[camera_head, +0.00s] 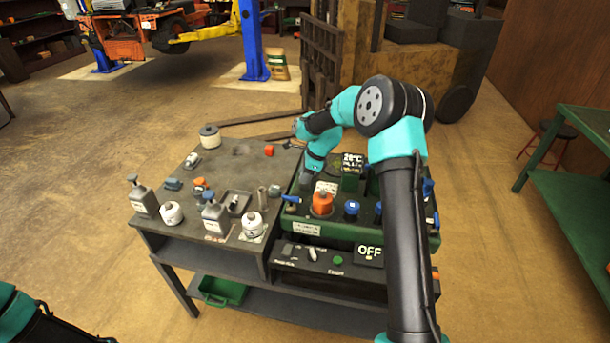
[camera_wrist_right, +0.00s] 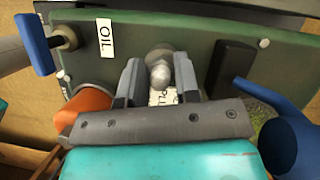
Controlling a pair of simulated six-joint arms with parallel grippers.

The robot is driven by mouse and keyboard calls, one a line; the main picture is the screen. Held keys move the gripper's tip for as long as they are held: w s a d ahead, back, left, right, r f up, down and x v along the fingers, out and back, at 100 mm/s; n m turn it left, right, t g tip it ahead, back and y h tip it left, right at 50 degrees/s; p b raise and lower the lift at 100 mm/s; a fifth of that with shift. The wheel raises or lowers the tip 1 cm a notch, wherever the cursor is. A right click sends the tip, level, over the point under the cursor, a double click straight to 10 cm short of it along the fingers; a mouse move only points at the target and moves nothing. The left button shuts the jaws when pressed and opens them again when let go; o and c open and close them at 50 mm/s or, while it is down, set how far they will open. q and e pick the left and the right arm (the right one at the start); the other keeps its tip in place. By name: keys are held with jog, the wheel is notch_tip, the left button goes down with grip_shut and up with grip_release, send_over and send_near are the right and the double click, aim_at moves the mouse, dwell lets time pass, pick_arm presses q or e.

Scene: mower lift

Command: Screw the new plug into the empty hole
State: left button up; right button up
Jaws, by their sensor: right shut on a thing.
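My right gripper (camera_head: 308,180) is over the back left part of the green machine (camera_head: 313,238). It also shows in the right wrist view (camera_wrist_right: 159,82), with its two grey fingers shut on a small grey metal plug (camera_wrist_right: 160,70). The plug's rounded body shows between the fingers, close to the machine's green face (camera_wrist_right: 200,45). A white label (camera_wrist_right: 160,98) lies below it, partly covered. I cannot tell whether the plug touches the machine or sits in a hole. No empty hole can be made out. My left arm shows only at the lower left; its gripper is out of view.
An orange cap (camera_head: 322,204), a blue knob (camera_head: 351,208) and a blue lever (camera_wrist_right: 35,45) stand close to the gripper. A black block (camera_wrist_right: 233,68) is to its right. Bottles and small parts fill the workbench (camera_head: 180,240) at left. A green bench (camera_head: 575,165) stands at right.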

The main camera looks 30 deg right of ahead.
jog(key=shift+m, duration=0.4)
grip_shut()
jog(key=o, duration=1.1)
grip_release()
jog(key=shift+r, duration=4)
